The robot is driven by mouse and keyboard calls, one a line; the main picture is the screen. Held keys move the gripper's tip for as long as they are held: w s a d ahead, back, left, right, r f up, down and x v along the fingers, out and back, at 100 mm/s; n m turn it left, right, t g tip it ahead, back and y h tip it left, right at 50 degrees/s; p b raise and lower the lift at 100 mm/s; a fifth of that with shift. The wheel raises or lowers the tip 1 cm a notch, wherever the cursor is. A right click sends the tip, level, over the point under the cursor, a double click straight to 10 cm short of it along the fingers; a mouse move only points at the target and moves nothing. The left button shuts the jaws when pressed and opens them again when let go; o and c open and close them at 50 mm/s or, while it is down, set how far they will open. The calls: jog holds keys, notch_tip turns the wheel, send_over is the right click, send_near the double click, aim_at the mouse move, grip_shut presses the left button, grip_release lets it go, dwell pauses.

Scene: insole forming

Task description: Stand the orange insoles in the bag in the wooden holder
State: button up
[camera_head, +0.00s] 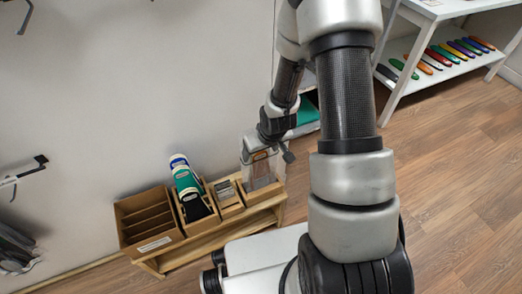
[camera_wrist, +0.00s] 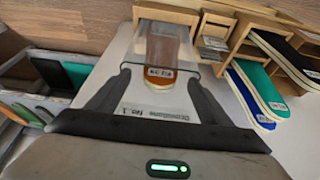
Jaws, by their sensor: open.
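The clear bag stands in the wooden holder (camera_head: 277,186) at the right end of the low bench. In the wrist view the bag (camera_wrist: 168,50) runs from the holder (camera_wrist: 165,13) towards my gripper. My gripper (camera_wrist: 160,70) is open, with one dark finger on each side of the bag's near end. I cannot tell whether a finger touches it. In the head view my gripper (camera_head: 255,150) is just above the holder, and my arm partly hides it.
Beside the holder are a small wooden box (camera_head: 228,200), a box of blue, green and black insoles (camera_head: 190,190) and an empty-looking divided organizer (camera_head: 150,222). The wooden bench (camera_head: 215,237) stands against the wall. A white shelf unit with coloured insoles (camera_head: 440,60) stands at the upper right.

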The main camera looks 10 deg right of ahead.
jog(key=p+v, duration=0.7)
jog(key=v, duration=1)
jog(key=shift+r, duration=0.25)
